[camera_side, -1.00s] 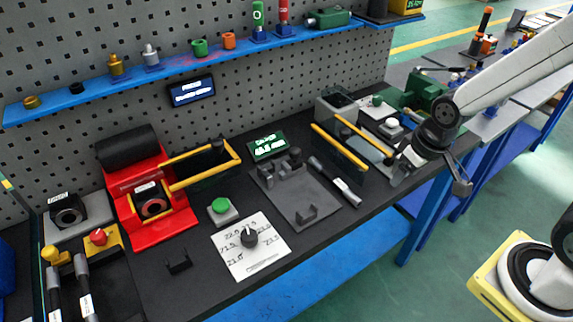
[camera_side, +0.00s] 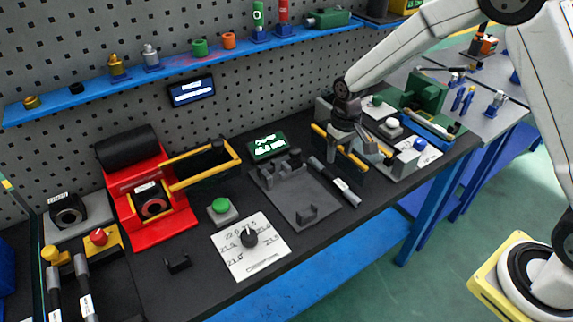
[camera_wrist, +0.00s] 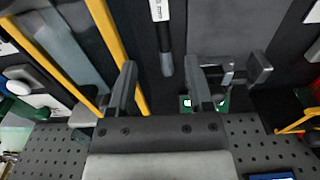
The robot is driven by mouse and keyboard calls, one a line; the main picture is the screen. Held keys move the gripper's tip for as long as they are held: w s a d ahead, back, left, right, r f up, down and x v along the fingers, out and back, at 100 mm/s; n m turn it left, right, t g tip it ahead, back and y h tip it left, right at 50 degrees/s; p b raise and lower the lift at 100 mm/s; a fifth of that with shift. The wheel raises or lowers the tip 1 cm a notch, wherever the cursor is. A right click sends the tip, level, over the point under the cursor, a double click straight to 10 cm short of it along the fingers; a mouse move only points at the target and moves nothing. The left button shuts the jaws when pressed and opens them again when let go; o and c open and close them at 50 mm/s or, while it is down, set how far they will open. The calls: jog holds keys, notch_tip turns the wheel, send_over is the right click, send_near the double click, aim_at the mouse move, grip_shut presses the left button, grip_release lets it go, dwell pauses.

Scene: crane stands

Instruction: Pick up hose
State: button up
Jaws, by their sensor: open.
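A hose (camera_side: 339,184), a dark rod with a white label, lies on the black bench top beside the grey plate in the side view. My gripper (camera_side: 355,157) points down near the hose's far end, beside the yellow-edged frame. In the wrist view my gripper (camera_wrist: 161,72) is open and empty. I cannot tell its exact height above the hose. Two more labelled hoses (camera_side: 84,288) stand at the lower left.
Yellow rails (camera_side: 340,148) stand close to my gripper. A grey fixture plate (camera_side: 300,197) with small brackets lies left of the hose, with a green display (camera_side: 267,147) behind it. A red machine (camera_side: 150,205) and a white dial sheet (camera_side: 252,247) are further left.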

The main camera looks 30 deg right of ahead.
aim_at(330, 175)
jog(key=shift+w+a+f, duration=0.1)
jog(key=shift+w+f, duration=0.65)
jog(key=shift+w, duration=0.05)
jog(key=shift+f, duration=1.25)
jog(key=shift+f, duration=0.1)
jog(key=shift+f, duration=2.5)
jog(key=shift+w, duration=0.1)
grip_shut()
